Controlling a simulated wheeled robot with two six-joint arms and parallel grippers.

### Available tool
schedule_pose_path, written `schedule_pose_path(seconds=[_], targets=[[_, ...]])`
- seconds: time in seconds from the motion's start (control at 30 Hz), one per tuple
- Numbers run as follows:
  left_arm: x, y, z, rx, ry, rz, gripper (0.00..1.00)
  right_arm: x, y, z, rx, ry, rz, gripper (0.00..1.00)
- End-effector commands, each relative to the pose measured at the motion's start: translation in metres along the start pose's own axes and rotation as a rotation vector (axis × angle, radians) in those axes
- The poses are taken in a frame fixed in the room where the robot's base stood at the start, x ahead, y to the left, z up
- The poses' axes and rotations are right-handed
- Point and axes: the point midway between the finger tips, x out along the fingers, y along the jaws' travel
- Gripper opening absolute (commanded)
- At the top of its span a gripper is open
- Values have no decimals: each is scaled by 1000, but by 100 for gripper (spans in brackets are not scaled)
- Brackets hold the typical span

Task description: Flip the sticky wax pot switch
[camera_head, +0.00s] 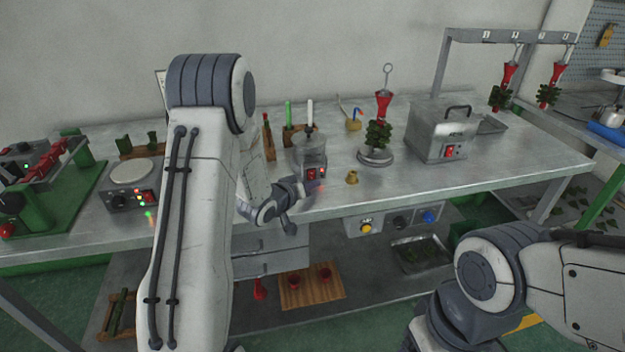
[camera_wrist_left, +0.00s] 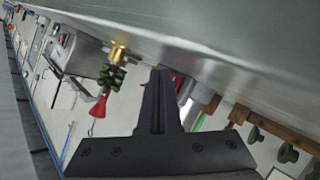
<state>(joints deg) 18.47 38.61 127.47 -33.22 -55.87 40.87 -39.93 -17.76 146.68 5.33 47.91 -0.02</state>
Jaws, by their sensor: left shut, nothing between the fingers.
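A small metal pot (camera_head: 311,152), which looks like the sticky wax pot, stands near the front edge of the table, with red switches (camera_head: 311,173) on its front. My left gripper (camera_head: 318,186) is shut and empty, just in front of and slightly below these switches. I cannot tell whether it touches them. In the left wrist view the shut fingers (camera_wrist_left: 160,95) cover part of the pot, and a bit of red (camera_wrist_left: 177,82) shows beside them. The switch position is too small to tell. My right gripper is out of view.
A brass cup (camera_head: 352,177) stands right of the pot, before a green wax tree with a red top (camera_head: 378,135). A grey box with a handle (camera_head: 440,128) stands farther right. A white round heater (camera_head: 131,172) stands left. The table's front right is clear.

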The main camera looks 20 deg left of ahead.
Motion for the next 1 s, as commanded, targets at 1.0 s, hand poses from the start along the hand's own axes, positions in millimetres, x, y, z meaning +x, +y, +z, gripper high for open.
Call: schedule_pose_path(seconds=[1.0], targets=[[-35,26,26,0,-1,1,0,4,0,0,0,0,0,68]])
